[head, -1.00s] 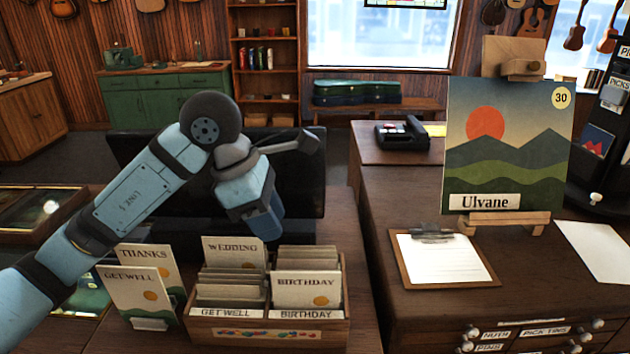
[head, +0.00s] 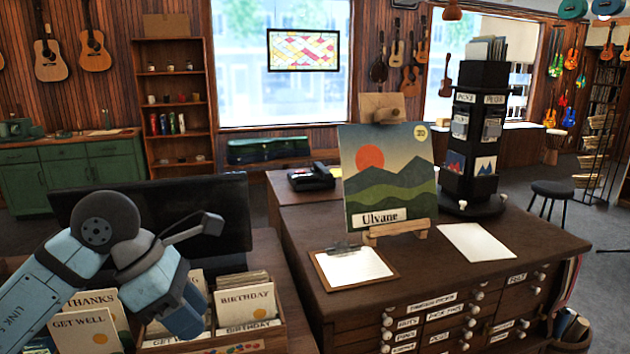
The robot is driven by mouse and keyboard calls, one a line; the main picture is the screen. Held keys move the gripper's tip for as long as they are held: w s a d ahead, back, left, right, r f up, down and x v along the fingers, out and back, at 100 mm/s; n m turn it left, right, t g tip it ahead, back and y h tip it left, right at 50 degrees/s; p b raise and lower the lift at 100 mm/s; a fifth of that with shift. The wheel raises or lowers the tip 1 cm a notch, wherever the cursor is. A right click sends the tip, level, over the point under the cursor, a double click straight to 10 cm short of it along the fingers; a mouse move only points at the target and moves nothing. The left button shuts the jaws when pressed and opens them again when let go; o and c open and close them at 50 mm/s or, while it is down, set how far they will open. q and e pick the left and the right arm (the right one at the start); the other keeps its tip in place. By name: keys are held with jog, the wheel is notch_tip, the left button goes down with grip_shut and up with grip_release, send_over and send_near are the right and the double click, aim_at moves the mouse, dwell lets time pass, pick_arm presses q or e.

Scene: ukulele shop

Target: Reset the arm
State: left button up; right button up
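My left arm comes in from the lower left, bent at a dark round joint. My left gripper (head: 187,318) points down in front of the left part of the wooden card box (head: 270,335). Its fingertips are dark and small, so I cannot tell whether it is open or shut, and no held object is visible. It hides part of the card rows; a Birthday card (head: 246,301) shows to its right. My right gripper is not in view.
Thanks and Get Well cards (head: 85,330) stand left of the box. A dark monitor (head: 225,210) is behind the arm. The counter at right holds a clipboard (head: 354,267), the Ulvane picture (head: 388,175) on an easel, a paper sheet (head: 478,246) and a picks stand (head: 475,140).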

pick_arm(q)
jog(key=s+d+n+g+h+p, duration=0.3)
jog(key=d+n+h, duration=0.5)
jog(key=h, duration=0.6)
jog(key=w+a+f+n+t+y+p, duration=0.15)
jog(key=f+n+t, duration=0.35)
jog(key=n+t, duration=0.6)
jog(key=w+a+f+n+t+y+p, duration=0.1)
jog(key=w+a+f+n+t+y, duration=0.25)
jog(key=n+t, duration=0.75)
jog(key=s+a+f+n+g+y, duration=0.1)
jog(key=s+f+n+y, duration=0.3)
jog(key=f, duration=0.4)
jog(key=s+a+f+n+g+y+p, duration=0.1)
jog(key=s+a+f+n+g+y, duration=0.1)
jog(key=s+f+n+g+y, duration=0.2)
jog(key=s+a+f+n+g+y+p, duration=0.1)
jog(key=s+a+f+n+g+y, duration=0.1)
jog(key=s+f+n, duration=0.5)
notch_tip(320, 180, down, 8)
jog(key=n+g+y, duration=0.1)
jog(key=n+y, duration=0.1)
jog(key=n, duration=0.1)
jog(key=shift+s+a+r, duration=0.25)
jog(key=shift+s, duration=0.15)
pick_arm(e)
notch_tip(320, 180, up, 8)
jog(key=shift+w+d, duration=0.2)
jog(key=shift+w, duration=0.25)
